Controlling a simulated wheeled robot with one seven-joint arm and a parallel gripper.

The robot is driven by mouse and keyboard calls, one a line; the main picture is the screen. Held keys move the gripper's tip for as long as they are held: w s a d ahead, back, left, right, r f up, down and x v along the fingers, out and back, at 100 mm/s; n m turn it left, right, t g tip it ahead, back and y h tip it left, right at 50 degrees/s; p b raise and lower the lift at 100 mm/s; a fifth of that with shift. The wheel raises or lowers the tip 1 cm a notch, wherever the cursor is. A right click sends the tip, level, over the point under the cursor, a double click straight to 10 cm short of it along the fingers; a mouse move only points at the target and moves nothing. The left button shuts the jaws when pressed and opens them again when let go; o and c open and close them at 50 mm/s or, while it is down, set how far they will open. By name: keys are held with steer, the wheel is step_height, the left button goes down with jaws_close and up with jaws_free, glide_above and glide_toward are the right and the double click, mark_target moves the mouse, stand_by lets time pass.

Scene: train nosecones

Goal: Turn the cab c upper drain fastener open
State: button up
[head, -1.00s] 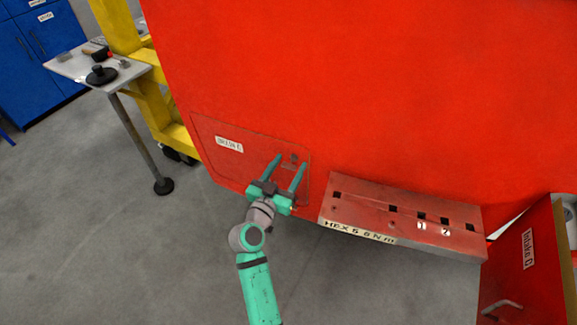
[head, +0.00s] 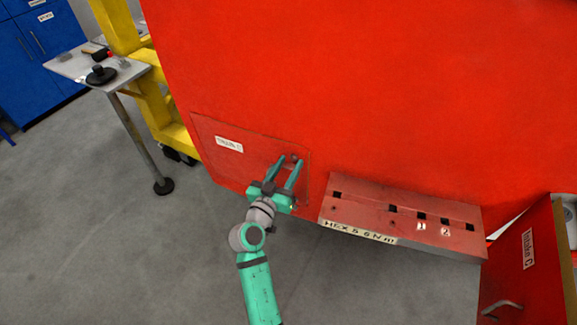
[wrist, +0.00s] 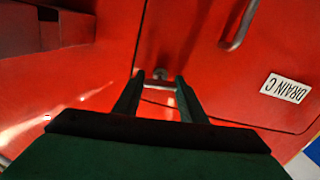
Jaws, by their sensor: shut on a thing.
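The red drain panel (head: 225,170) is at the lower left of the red cab in the head view. It carries a white label, which reads DRAIN C in the wrist view (wrist: 287,88). The small grey drain fastener (wrist: 160,74) is near the panel's edge. My gripper (head: 290,159) reaches up to it with its two teal fingers. In the wrist view my gripper (wrist: 160,80) has its fingertips on either side of a pale bar at the fastener, shut on it. The fingers hide most of the fastener in the head view; its turn angle is hard to tell.
A grey handle (wrist: 240,25) stands out from the panel in the wrist view. A red ledge (head: 360,208) with square holes and a HEX label juts out to the right. An open red door (head: 525,260) is at far right.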

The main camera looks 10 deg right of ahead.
steer(key=n, duration=0.8)
steer(key=shift+a, duration=0.1)
steer(key=n, duration=0.4)
steer(key=shift+f+n, duration=0.1)
steer(key=shift+n, duration=2.1)
steer(key=o, duration=1.1)
steer(key=shift+c, duration=0.2)
